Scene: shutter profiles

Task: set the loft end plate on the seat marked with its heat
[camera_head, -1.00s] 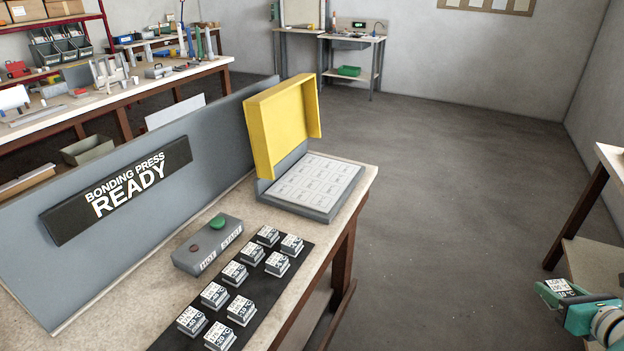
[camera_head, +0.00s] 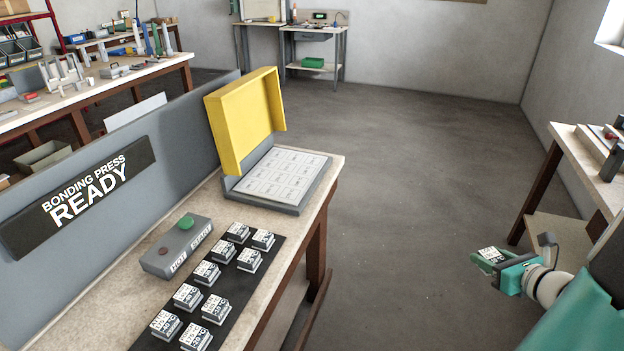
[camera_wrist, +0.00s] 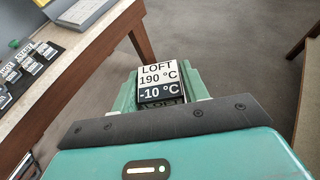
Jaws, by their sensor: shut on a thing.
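My gripper (camera_head: 489,257) is at the lower right, over the floor and well to the right of the press bench. It is shut on the loft end plate (camera_wrist: 158,84), a small block whose label reads "LOFT 190 °C -10 °C" in the wrist view. The plate also shows small between the jaws in the head view (camera_head: 494,254). The seats are on the press bed (camera_head: 285,174), a grey plate with a white printed grid under a raised yellow lid (camera_head: 243,121). The seat markings are too small to read from here.
Several labelled end plates (camera_head: 207,273) sit on a black strip on the press bench. A grey control box (camera_head: 177,246) with a green button stands behind them. A sign (camera_head: 80,196) reads "BONDING PRESS READY". Another bench (camera_head: 577,150) is at right. Open floor (camera_head: 420,170) lies between.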

